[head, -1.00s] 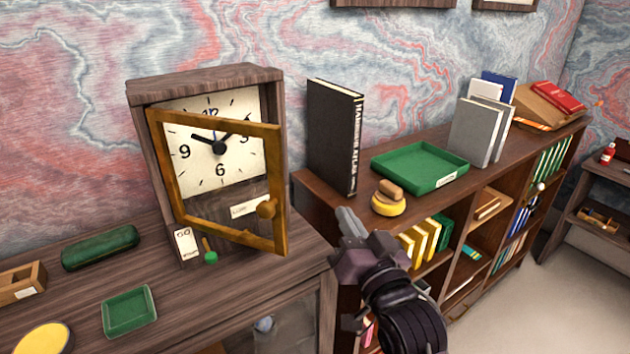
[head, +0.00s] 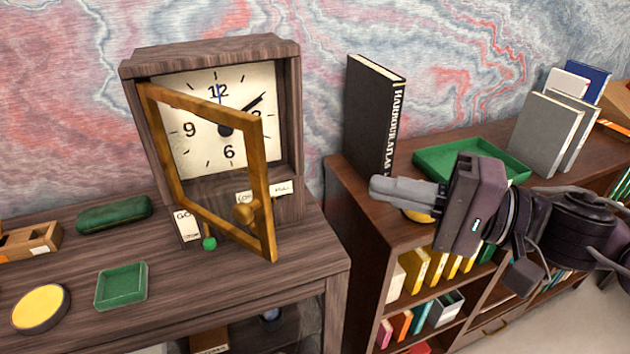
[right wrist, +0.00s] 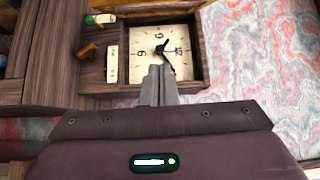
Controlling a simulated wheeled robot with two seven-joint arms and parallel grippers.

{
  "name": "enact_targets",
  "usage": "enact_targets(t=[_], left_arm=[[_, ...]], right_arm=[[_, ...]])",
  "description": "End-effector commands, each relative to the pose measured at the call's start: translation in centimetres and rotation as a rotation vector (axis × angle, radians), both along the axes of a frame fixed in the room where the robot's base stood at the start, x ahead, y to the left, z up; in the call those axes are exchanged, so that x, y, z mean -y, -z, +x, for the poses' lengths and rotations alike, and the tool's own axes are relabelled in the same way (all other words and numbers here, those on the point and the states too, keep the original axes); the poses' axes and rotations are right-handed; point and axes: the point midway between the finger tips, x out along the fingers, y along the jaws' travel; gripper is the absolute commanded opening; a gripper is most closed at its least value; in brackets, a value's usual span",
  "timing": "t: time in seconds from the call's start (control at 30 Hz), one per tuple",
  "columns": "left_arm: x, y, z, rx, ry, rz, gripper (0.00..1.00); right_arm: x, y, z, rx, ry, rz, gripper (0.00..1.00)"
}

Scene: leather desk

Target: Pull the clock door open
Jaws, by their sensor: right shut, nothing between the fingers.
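The clock (head: 285,110) is a dark wooden case with a white dial, standing at the back of the desk. Its golden-brown framed door (head: 262,180) is hinged at the left and stands ajar, swung out toward the front. My left gripper is not in view.
A black book (head: 370,115) and a green tray (head: 450,150) stand on the bookshelf at the right, close to my right arm. A green case (head: 113,214), a small green tray (head: 121,286) and a yellow-topped disc (head: 41,308) lie on the desk at left.

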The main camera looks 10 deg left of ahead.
Motion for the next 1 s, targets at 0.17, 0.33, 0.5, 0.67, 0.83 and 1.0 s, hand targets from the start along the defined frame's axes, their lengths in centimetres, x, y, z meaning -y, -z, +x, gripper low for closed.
enact_targets(t=[0.17, 0.33, 0.5, 0.67, 0.83, 1.0], left_arm=[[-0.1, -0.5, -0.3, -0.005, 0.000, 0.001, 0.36], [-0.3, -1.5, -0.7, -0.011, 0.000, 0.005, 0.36], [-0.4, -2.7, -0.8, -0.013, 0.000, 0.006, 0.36], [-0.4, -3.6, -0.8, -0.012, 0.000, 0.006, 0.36], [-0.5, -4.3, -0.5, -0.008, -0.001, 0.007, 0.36], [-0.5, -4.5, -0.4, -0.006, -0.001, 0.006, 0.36]], right_arm=[[-0.9, -0.2, 0.0, -0.033, -0.010, -0.007, 0.00], [-3.9, -0.4, 0.3, -0.032, -0.011, -0.005, 0.00], [-7.7, -0.4, 0.7, -0.032, -0.011, -0.006, 0.00], [-10.3, -0.2, 0.4, -0.031, -0.009, -0.010, 0.00], [-11.0, -0.1, -1.8, -0.030, -0.009, -0.008, 0.00], [-11.2, 0.0, -2.6, -0.030, -0.007, -0.008, 0.00]])
